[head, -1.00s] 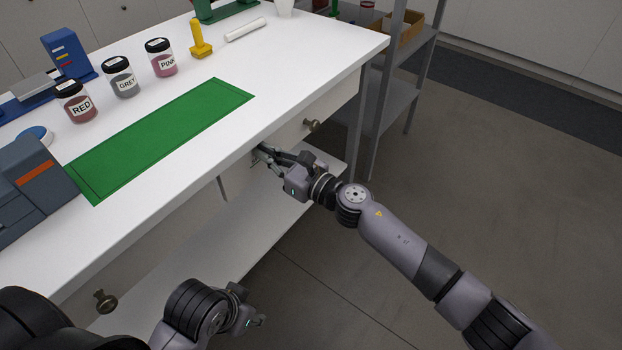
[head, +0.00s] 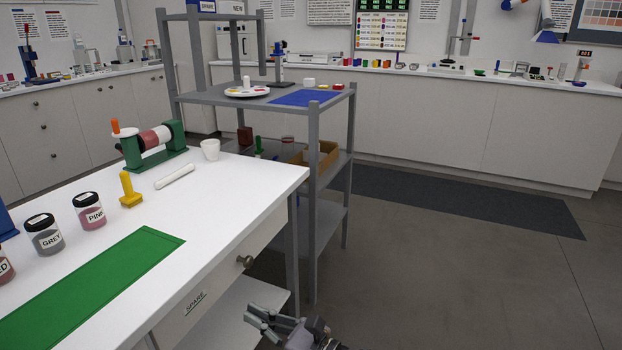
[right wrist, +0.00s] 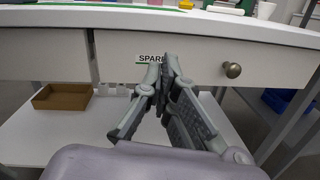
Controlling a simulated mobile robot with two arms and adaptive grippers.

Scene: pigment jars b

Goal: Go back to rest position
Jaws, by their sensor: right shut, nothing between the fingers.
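My right gripper (head: 256,316) is at the bottom edge of the head view, in front of the white table's drawer side. In the right wrist view my right gripper (right wrist: 163,78) is shut and empty, its fingertips together in front of the drawer. The drawer (head: 207,297) looks closed; it bears a SPARE label and a round knob (head: 245,262). The knob also shows in the right wrist view (right wrist: 232,70), right of the fingers. My left gripper is in neither current view.
On the table are a green mat (head: 95,285), the GREY jar (head: 45,235), the PINK jar (head: 89,211), a yellow stamp-like object (head: 130,190) and a white cup (head: 210,149). A grey shelf rack (head: 313,200) stands behind the table. The floor (head: 450,270) to the right is clear.

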